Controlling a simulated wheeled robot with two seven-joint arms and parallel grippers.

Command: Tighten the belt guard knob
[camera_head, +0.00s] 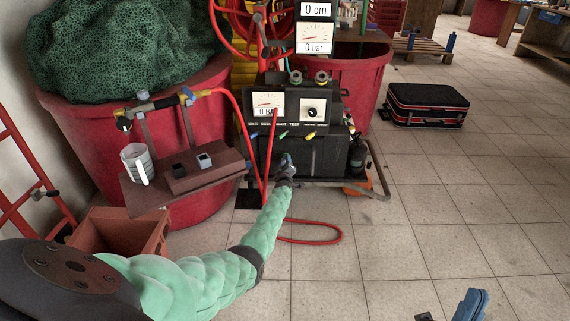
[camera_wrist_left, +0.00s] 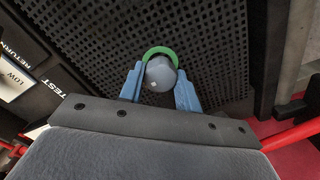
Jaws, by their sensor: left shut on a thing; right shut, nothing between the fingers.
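The belt guard is a dark perforated panel, filling the top of the left wrist view (camera_wrist_left: 90,35). A round grey knob (camera_wrist_left: 160,72) with a green arc behind its upper edge sits against it. My left gripper (camera_head: 287,160) reaches to the front of the dark machine (camera_head: 322,152). In the left wrist view its blue fingers (camera_wrist_left: 161,80) are shut on the knob, one on each side. The gripper hides the knob in the head view. My right gripper (camera_head: 477,297) is partly in view at the bottom right, shut and empty, away from the machine.
A red hose (camera_head: 310,240) loops across the floor beside my left arm. A brown shelf (camera_head: 190,180) with a mug (camera_head: 137,160) and large red tubs (camera_head: 85,130) stand left. A black suitcase (camera_head: 427,103) lies at right.

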